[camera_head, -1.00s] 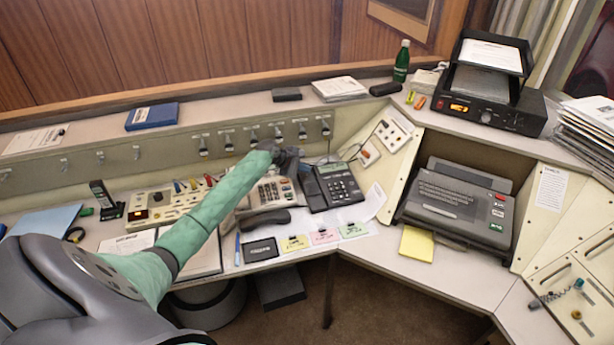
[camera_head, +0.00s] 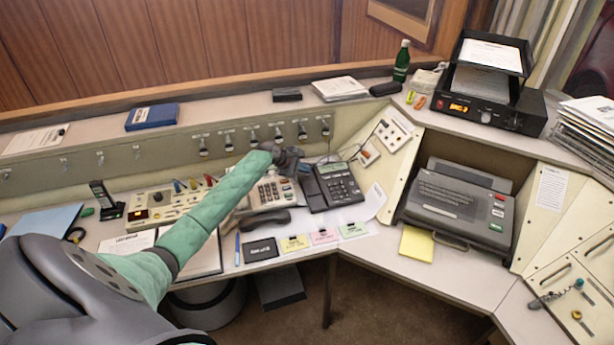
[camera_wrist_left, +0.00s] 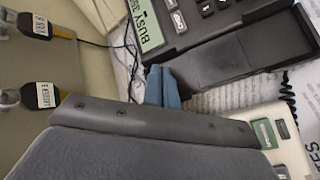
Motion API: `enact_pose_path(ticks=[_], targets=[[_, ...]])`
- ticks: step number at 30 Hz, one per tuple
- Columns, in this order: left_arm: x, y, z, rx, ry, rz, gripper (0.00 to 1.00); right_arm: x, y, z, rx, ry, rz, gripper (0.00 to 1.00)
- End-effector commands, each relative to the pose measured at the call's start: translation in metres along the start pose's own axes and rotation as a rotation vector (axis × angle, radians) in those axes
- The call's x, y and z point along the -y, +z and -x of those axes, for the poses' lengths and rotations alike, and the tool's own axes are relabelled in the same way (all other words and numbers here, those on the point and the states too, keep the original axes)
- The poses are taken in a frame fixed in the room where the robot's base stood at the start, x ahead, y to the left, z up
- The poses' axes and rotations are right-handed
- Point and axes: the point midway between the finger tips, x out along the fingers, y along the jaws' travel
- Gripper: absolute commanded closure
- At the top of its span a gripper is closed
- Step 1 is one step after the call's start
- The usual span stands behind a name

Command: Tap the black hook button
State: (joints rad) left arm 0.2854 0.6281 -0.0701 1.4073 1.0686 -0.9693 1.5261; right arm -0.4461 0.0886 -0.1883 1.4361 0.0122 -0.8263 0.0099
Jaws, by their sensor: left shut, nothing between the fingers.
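The black desk phone (camera_head: 338,190) with a display and keypad stands on the desk. Its dark cradle (camera_wrist_left: 225,62) shows in the left wrist view, with no handset on it. I cannot make out a separate black hook button in either view. A dark handset (camera_head: 263,220) lies on the desk in front of the beige phone (camera_head: 268,192). My left gripper (camera_head: 294,160) is above and behind the two phones, near the black phone's left rear corner. Its blue fingertips (camera_wrist_left: 163,86) are shut and empty, beside the cradle in the wrist view. My right gripper is not in view.
Switches with labels (camera_head: 252,137) line the panel behind the phones. A thin cable runs behind the black phone. Coloured cards (camera_head: 323,237) lie along the front edge. A grey fax-like machine (camera_head: 458,205) stands to the right, and a yellow pad (camera_head: 416,243) lies before it.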

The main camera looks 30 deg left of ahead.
Motion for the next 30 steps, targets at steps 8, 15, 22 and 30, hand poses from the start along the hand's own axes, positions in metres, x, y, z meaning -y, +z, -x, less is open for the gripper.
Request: enact_pose_path(ticks=[8,15,22,30], targets=[[0.0,0.0,0.0,0.0,0.0,0.0,1.0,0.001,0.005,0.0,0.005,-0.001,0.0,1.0],[0.003,-0.003,-0.004,0.0,0.0,0.002,1.0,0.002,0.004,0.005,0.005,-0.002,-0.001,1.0],[0.004,-0.004,-0.006,0.0,0.0,0.0,1.0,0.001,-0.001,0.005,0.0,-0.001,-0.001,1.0],[0.004,-0.004,-0.006,0.0,0.0,0.0,1.0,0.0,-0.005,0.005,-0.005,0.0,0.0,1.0]])
